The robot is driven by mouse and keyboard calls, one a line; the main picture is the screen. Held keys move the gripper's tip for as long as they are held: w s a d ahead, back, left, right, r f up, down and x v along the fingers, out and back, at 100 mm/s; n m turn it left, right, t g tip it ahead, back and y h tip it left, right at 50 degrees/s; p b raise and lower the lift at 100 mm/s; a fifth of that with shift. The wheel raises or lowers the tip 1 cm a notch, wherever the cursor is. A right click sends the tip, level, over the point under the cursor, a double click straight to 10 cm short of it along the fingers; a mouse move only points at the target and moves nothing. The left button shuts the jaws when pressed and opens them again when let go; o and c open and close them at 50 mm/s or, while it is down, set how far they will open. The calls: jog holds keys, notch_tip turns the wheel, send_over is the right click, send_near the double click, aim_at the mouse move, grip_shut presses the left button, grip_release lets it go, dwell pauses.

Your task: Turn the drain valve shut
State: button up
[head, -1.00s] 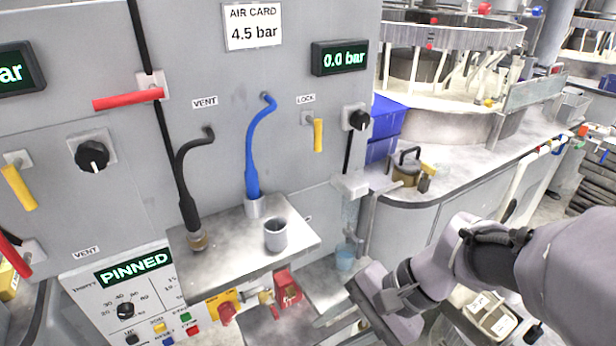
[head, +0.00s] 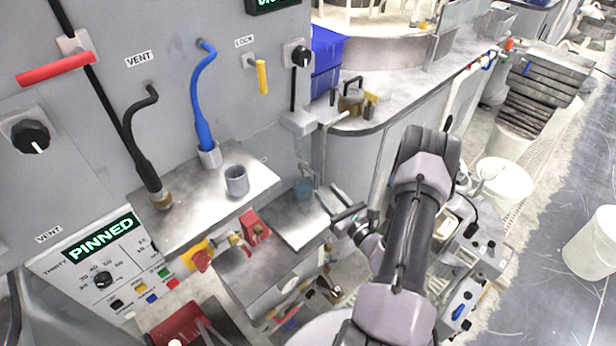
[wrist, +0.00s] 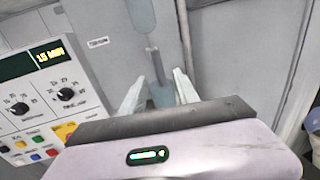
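A clear filter bowl (head: 302,148) hangs under a grey head on the panel's right side; its lower end shows at the top of the wrist view (wrist: 141,14). A small grey stem or lever (wrist: 153,62) under it looks like the drain valve, but its setting is hard to tell. A blue translucent cup (head: 303,188) stands below, partly hidden between my fingers in the wrist view (wrist: 162,97). My gripper (head: 328,197) is open, with pale fingers either side of the stem in the wrist view (wrist: 158,82); I see no contact.
A thin grey upright pipe (head: 322,150) runs just right of the bowl. A metal shelf with a grey cup (head: 237,180) juts out at left. A red block (head: 255,226) and a control panel (head: 100,262) lie lower left. A counter (head: 400,112) stands behind.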

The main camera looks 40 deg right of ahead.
aim_at(316, 181)
jog(key=w, duration=0.3)
jog(key=w+b, duration=0.1)
jog(key=w, duration=0.2)
jog(key=w+d, duration=0.1)
jog(key=w, duration=0.2)
jog(key=shift+w+r+b, duration=0.1)
jog(key=shift+w+b, duration=0.25)
jog(key=shift+w, duration=0.05)
grip_shut()
